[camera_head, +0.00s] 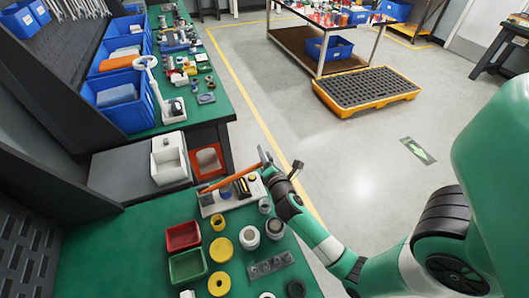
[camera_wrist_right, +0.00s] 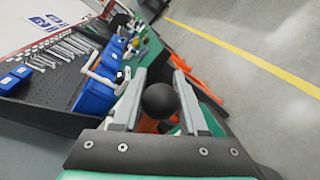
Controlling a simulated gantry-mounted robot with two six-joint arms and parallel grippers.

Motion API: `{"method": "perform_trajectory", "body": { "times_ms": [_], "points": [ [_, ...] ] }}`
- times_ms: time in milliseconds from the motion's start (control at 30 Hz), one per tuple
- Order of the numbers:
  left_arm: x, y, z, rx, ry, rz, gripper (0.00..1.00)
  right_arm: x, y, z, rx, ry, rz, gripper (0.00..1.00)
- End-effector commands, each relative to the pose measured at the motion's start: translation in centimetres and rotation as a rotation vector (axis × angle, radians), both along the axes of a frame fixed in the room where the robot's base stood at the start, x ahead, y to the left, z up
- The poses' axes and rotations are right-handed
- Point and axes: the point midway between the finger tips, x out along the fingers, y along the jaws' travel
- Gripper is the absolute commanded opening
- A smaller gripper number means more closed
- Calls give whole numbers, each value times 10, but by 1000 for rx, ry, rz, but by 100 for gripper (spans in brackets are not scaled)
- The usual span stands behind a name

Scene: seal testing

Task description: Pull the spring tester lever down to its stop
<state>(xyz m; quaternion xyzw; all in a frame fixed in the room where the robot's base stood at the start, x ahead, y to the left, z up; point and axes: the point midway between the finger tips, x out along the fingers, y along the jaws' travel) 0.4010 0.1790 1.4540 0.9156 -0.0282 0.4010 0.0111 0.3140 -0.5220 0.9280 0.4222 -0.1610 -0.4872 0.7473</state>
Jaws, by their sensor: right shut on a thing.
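An orange lever arm (camera_head: 230,179) slants up to the right above a white base (camera_head: 209,208) at the bench's right edge. The lever is tilted, its right end higher. My right gripper (camera_head: 270,164) is at that raised end, over the bench edge. In the right wrist view a round black knob (camera_wrist_right: 160,101) sits between the two fingers of my right gripper (camera_wrist_right: 160,95), which is shut on it. Orange of the lever shows just below the knob. The knob is hidden by the gripper in the head view. My left gripper is not in view.
Red (camera_head: 183,248) and green (camera_head: 174,268) bins, yellow rings (camera_head: 222,249) and grey cylinders (camera_head: 249,237) stand on the near bench. A white box-like device (camera_head: 170,166) stands behind the lever.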

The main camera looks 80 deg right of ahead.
Motion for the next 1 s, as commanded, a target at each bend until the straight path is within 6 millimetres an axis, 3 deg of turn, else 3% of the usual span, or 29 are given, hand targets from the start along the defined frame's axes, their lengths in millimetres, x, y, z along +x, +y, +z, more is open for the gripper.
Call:
{"method": "perform_trajectory", "body": {
  "times_ms": [367, 400, 567, 867, 1000],
  "points": [
    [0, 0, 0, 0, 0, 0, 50, 0, 0, -2, 0, 5, 0, 0],
    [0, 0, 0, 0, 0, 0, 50, 0, 0, -2, 0, 5, 0, 43],
    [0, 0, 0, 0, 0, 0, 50, 0, 0, -2, 0, 4, 0, 72],
    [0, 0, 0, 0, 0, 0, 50, -1, 1, -1, 0, 2, 0, 72],
    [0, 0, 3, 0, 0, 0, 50, -7, 14, 1, 1, 5, 3, 72]
  ]
}}
